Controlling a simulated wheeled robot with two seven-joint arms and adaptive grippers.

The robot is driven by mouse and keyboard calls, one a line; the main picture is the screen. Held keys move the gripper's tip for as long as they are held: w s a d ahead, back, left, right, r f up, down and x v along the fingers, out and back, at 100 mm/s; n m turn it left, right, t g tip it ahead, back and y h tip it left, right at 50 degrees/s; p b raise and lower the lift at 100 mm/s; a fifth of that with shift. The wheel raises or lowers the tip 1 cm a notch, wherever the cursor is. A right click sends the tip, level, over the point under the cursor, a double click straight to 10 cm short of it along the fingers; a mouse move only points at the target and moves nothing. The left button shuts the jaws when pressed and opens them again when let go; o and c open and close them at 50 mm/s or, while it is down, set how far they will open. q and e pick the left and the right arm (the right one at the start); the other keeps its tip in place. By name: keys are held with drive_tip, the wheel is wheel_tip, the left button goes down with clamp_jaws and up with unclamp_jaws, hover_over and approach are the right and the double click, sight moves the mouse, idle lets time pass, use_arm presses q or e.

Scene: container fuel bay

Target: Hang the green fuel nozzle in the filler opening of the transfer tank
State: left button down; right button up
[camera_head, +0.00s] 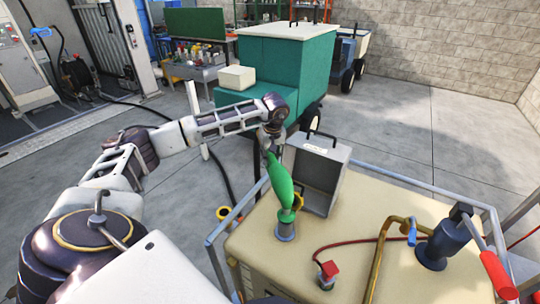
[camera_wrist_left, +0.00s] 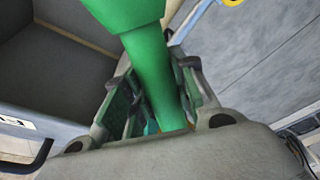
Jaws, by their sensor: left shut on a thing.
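The green fuel nozzle (camera_head: 280,182) hangs roughly upright, slightly tilted, over the beige transfer tank (camera_head: 350,200). My left gripper (camera_head: 270,142) is shut on its upper part. In the left wrist view, the green nozzle (camera_wrist_left: 152,75) runs between the two fingers of my left gripper (camera_wrist_left: 155,100). The nozzle's lower end meets the grey filler opening (camera_head: 285,231) on the tank top in the head view. I cannot tell how far its spout reaches inside. My right gripper is not in view.
A grey open-lidded box (camera_head: 318,172) stands right behind the nozzle. A red-capped fitting (camera_head: 328,273), a bent yellow pipe (camera_head: 378,258) and a blue-grey pump (camera_head: 443,243) with a red handle stand on the tank. A rail (camera_head: 216,268) edges it. A green cart (camera_head: 285,65) stands beyond.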

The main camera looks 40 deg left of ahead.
use_arm(q)
drive_tip(key=shift+f+b, duration=0.3)
drive_tip(key=shift+f, duration=0.35)
drive_tip(key=c, duration=1.1)
unclamp_jaws()
drive_tip(key=shift+v, duration=6)
drive_tip(key=shift+w, duration=0.1)
